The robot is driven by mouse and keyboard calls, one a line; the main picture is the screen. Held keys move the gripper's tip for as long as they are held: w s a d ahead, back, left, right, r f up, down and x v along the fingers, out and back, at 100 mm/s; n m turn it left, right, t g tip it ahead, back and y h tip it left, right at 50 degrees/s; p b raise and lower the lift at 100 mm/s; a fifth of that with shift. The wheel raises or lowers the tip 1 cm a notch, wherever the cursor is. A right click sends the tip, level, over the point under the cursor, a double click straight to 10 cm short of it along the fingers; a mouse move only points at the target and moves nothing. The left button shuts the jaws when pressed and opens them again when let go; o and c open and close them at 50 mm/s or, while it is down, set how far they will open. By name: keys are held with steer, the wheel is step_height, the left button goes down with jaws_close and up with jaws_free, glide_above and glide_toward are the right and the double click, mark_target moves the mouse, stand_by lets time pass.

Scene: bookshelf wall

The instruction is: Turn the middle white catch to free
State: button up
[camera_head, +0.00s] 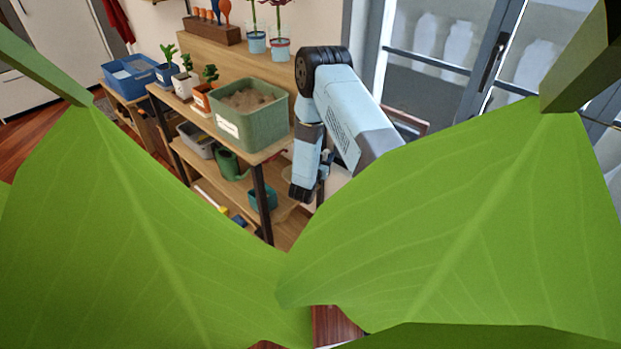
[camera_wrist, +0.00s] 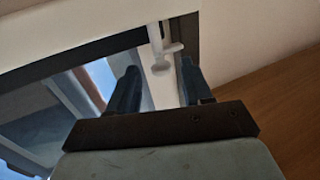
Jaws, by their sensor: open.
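A white catch (camera_wrist: 161,66) shows in the wrist view, a small stem with a crosspiece and rounded end, in front of a dark frame edge (camera_wrist: 100,46). My gripper (camera_wrist: 158,74) is open, with one dark finger on each side of the catch's lower end in the picture. I cannot tell how deep the catch sits between the fingers, and no contact shows. No other catch is in view, so I cannot tell from the picture whether this is the middle one. In the head view my arm reaches down beside the shelf, and large leaves hide much of the scene.
Big green leaves (camera_head: 450,220) fill the head view's lower part. Glass doors (camera_head: 440,45) stand at right. A brown wooden surface (camera_wrist: 285,110) lies right of my gripper.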

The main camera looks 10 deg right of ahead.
steer(key=v, duration=1.3)
steer(key=shift+s+a, duration=0.1)
steer(key=shift+a, duration=0.05)
